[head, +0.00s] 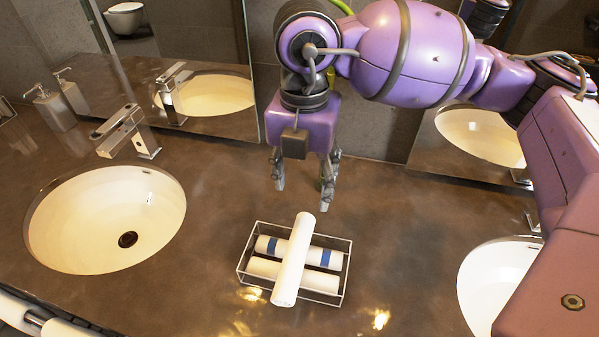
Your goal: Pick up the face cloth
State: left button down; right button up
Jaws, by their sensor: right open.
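A wire-edged, clear-sided tray (344,283) stands on the counter between the two basins. A plain white rolled cloth (293,262), which looks like the face cloth, lies on top, crossing two other rolls in the tray. Of those two, one white roll with blue bands (328,260) lies behind and a plain white roll (262,267) lies in front. My right gripper (303,194) is open and empty, pointing down just behind and above the far end of the top roll, apart from it. My left gripper is not in view.
A basin (70,225) with a faucet (125,133) is at the left, and another basin (480,285) is partly hidden by my right arm. A soap dispenser (53,108) stands at the back left. Mirrors (190,40) line the back wall. Counter around the tray is clear.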

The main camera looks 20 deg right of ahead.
aim_at(286, 290)
jog(key=k, duration=1.5)
